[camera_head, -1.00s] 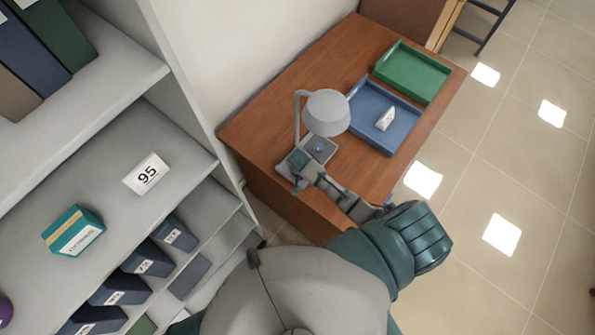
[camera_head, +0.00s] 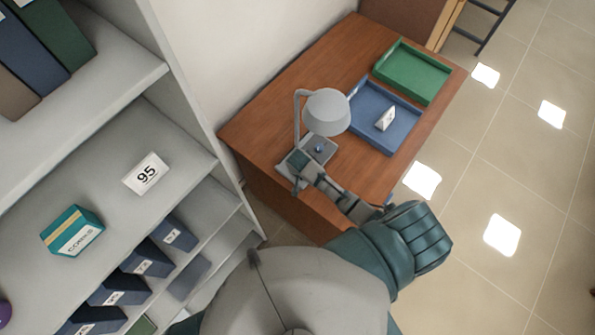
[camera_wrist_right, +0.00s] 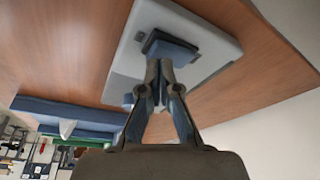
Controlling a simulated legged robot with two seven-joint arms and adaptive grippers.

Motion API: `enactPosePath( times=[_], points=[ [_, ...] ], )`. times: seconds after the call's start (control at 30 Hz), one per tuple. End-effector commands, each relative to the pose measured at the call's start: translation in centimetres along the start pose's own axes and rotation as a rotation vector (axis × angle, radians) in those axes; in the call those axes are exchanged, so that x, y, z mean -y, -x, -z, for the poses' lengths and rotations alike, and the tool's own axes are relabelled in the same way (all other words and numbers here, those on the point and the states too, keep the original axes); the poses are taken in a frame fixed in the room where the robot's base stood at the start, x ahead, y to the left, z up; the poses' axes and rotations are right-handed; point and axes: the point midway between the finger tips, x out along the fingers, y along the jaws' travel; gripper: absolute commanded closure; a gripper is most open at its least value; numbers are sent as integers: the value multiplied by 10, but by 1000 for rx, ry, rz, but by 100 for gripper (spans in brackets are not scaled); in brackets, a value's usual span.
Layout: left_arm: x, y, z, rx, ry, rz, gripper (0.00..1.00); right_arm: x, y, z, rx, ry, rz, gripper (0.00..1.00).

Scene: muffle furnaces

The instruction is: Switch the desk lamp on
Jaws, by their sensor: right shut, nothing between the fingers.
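The grey desk lamp (camera_head: 326,112) stands on the wooden desk, its shade over its flat base (camera_head: 327,150). No glow shows from it; the shade's underside is hidden. In the right wrist view the pale base (camera_wrist_right: 215,65) carries a dark blue block (camera_wrist_right: 172,50), which looks like a switch. A small blue knob (camera_head: 319,148) also sits on the base. My right gripper (camera_wrist_right: 160,65) is shut and empty, its tips at the near edge of the block. They look in contact, but I cannot be sure. My left gripper is not in view.
A blue tray (camera_head: 372,135) holding a small white item (camera_head: 386,118) lies right of the lamp, with a green tray (camera_head: 412,72) behind it. A grey shelf unit (camera_head: 110,195) with boxes and binders stands at left. Bare desk (camera_head: 300,75) lies behind the lamp.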

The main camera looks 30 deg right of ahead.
Motion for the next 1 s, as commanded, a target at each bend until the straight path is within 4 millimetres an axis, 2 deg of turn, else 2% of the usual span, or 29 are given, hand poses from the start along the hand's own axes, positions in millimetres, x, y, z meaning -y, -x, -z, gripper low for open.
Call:
enactPosePath(
  times=[0.73, 0.87, 1.0],
  points=[
    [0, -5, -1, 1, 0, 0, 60, 0, -11, -4, 1, 0, 0, 100],
    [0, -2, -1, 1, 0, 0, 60, 0, -7, -2, 1, 0, 0, 100],
    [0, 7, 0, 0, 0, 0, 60, 0, 5, 1, 0, -1, 1, 100]
  ],
)
